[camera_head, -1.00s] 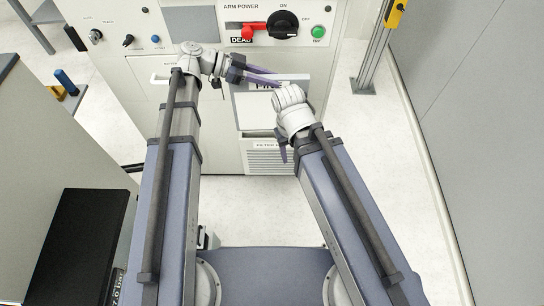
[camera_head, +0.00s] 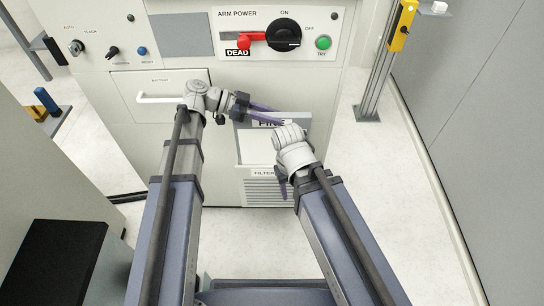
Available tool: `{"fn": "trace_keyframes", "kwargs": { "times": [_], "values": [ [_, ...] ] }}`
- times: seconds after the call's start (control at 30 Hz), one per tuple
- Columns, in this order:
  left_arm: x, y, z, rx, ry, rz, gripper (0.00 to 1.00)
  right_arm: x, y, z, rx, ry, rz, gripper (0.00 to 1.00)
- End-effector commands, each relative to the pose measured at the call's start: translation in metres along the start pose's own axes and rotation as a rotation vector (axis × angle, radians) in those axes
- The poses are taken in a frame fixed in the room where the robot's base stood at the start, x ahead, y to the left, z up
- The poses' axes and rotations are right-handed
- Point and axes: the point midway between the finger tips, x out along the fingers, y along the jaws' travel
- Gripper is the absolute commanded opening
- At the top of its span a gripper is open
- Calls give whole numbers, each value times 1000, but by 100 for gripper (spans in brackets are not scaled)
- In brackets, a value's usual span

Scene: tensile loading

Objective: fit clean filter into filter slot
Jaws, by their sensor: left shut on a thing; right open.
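A grey-framed flat panel with a white face (camera_head: 252,148) hangs in front of the cabinet; I take it for the clean filter. Its dark label is partly covered. My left gripper (camera_head: 268,114) is shut on its top edge. Below the panel, the cabinet has a slotted vent grille (camera_head: 262,191) under a label beginning "FILTER" (camera_head: 264,173). The panel overlaps the area above this, and the slot opening is not visible. My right gripper (camera_head: 283,183) is open near the panel's lower right. My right wrist hides most of its fingers.
A metal post (camera_head: 381,70) stands to the right.

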Motion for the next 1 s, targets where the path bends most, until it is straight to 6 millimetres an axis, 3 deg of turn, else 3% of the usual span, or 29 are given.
{"fn": "trace_keyframes", "kwargs": {
  "times": [0.03, 0.4, 0.53, 0.77, 1.0],
  "values": [
    [8, 0, 18, 0, 1, 0, 0, 20, -2, -1, 0, 0, 0, 50],
    [32, 0, 79, 0, 1, 0, 0, 85, -8, -5, -1, 0, 3, 50],
    [37, 0, 89, 0, 1, 0, 0, 96, -8, -6, -2, 0, 5, 50],
    [37, 0, 90, 0, 1, 0, 0, 97, -8, -6, -2, 0, 7, 50],
    [47, 0, 114, 0, 1, 0, 0, 123, -10, -7, -3, 1, 10, 50]
  ]
}}
